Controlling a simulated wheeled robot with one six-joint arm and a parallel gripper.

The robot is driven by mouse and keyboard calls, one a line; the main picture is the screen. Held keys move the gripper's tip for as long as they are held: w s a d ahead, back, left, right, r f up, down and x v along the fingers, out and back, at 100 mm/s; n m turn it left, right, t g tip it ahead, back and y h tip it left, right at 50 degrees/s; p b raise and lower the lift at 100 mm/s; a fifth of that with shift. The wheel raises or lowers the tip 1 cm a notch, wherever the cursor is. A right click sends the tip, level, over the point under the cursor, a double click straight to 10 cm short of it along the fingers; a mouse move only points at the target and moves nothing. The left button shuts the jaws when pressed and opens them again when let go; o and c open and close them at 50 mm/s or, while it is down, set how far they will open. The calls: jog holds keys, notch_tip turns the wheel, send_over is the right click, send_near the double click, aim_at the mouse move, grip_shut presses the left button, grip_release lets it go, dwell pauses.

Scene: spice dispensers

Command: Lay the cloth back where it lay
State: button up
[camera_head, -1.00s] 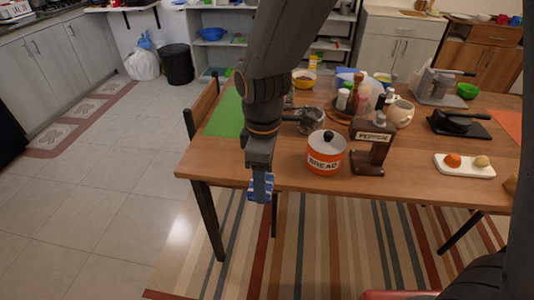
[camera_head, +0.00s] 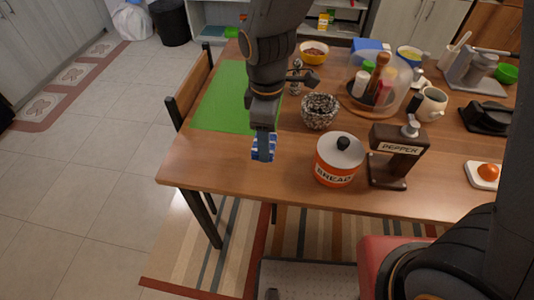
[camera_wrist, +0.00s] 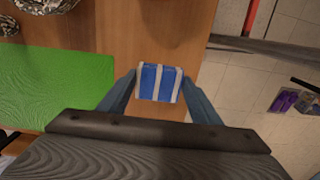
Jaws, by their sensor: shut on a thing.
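The blue and white striped cloth (camera_head: 264,147) is in my gripper (camera_head: 263,150), above the table's left part in the head view. In the wrist view the cloth (camera_wrist: 160,83) shows as a small folded square between the two fingertips of my gripper (camera_wrist: 160,90). The gripper is shut on it. The wooden table (camera_head: 230,180) lies beneath. I cannot tell how high the cloth is above the tabletop. The arm hides part of the table behind it.
A green mat (camera_head: 215,95) lies left of the cloth. An orange BREAD canister (camera_head: 337,165) and a brown PEPPER dispenser (camera_head: 395,155) stand to the right. A patterned bowl (camera_head: 320,111) stands behind. The table's front left area is bare.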

jog(key=shift+f+p, duration=0.3)
jog(key=shift+f, duration=3.3)
jog(key=shift+f, duration=0.1)
jog(key=o, duration=1.1)
notch_tip(320, 180, up, 12)
jog(key=shift+r+b, duration=0.15)
jog(key=shift+b, duration=0.45)
jog(key=shift+s, duration=0.15)
